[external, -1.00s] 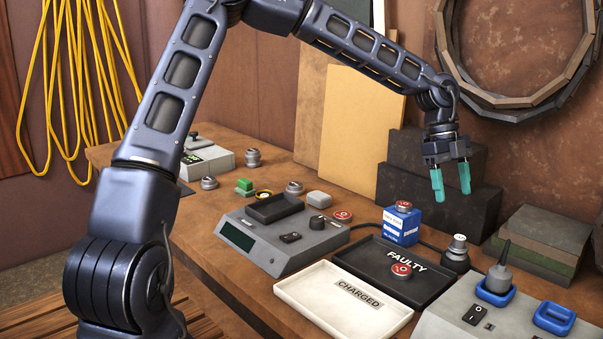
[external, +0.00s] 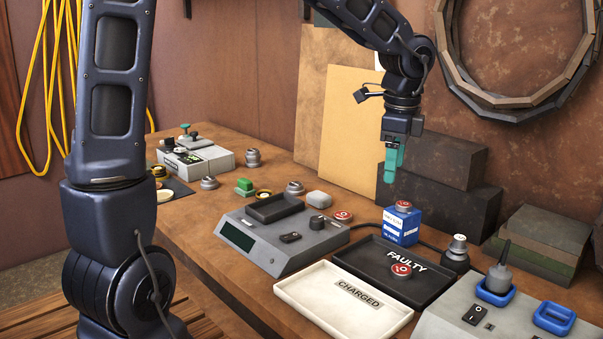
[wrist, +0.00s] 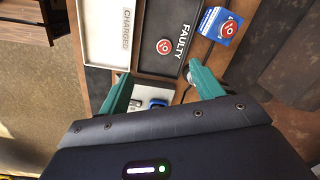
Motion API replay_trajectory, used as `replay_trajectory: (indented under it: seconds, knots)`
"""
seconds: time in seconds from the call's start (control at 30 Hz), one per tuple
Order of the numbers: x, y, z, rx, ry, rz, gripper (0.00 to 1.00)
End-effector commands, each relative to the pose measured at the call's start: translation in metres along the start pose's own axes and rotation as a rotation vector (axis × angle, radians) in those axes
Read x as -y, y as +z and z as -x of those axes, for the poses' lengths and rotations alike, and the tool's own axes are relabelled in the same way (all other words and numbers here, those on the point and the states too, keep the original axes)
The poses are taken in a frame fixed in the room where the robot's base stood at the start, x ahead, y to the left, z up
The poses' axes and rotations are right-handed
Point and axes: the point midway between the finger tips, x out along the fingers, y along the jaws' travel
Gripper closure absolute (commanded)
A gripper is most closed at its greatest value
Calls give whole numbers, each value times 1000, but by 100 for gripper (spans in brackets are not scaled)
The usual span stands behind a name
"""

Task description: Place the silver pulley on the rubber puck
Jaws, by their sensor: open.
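Several small silver-grey round parts stand on the bench in the external view: one at the back (external: 253,157), one left of centre (external: 209,183) and one behind the scale (external: 295,187). I cannot tell which is the silver pulley. A dark round piece (external: 317,223) sits by the scale's right end; I cannot tell whether it is the rubber puck. My gripper (external: 391,164) hangs above the bench, behind and above the blue box, pointing down. In the wrist view its teal fingers (wrist: 163,85) are spread wide with nothing held between them.
A grey scale (external: 275,248) with a black tray stands mid-bench. The white CHARGED tray (external: 300,290) and black FAULTY tray (external: 365,258) lie to its right. A blue box (external: 401,226) carries a red-topped disc. A grey charger (external: 450,318) stands front right. Boards lean behind.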

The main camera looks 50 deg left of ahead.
Motion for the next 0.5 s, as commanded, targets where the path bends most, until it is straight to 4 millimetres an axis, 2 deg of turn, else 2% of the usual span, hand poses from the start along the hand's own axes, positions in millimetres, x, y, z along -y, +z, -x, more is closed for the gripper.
replay_trajectory:
  seconds: [0.2, 0.5]
  knots:
    - [-34, 39, 33, 13, -81, 207, 34]
    - [-85, 94, 69, -37, -168, 501, 34]
